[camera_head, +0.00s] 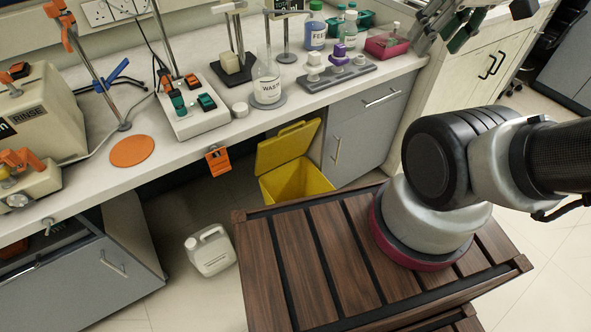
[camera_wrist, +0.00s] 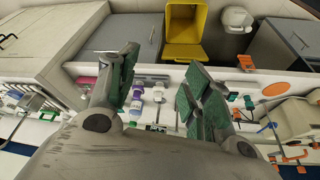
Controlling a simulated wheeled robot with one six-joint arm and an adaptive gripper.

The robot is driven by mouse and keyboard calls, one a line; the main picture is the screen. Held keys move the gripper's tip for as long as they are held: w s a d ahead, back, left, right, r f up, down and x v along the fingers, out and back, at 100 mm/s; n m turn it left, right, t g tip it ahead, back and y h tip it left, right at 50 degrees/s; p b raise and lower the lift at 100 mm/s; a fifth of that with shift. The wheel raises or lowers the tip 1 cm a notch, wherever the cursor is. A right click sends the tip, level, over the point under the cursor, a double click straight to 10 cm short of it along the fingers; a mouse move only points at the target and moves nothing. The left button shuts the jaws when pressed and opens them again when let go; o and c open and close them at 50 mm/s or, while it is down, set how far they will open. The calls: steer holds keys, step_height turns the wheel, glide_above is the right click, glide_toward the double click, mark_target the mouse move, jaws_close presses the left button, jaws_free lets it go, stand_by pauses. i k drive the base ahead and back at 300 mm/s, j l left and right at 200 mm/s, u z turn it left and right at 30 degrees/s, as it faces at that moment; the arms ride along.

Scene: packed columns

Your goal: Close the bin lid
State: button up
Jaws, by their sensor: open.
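The yellow bin (camera_head: 297,182) stands on the floor at the front of the bench, in a gap beside a grey cabinet. Its yellow lid (camera_head: 287,147) is raised and leans back toward the bench, leaving the bin open. In the wrist view the open bin (camera_wrist: 185,22) is at the top, with its lid (camera_wrist: 183,52) just below it. My gripper (camera_head: 447,32) is at the top right of the head view, partly cut off, well away from the lid. In the wrist view my gripper (camera_wrist: 160,82) has its fingers apart, with nothing between them.
A white jug (camera_head: 211,250) stands on the floor left of the bin. An orange clip (camera_head: 218,161) hangs at the bench edge near the lid. The bench top (camera_head: 180,152) carries a flask (camera_head: 266,82), a tube rack (camera_head: 335,76) and several instruments. Floor between jug and bin is clear.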

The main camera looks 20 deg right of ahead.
mark_target(294, 142)
steer(key=j, duration=1.35)
steer(key=k+z, duration=0.05)
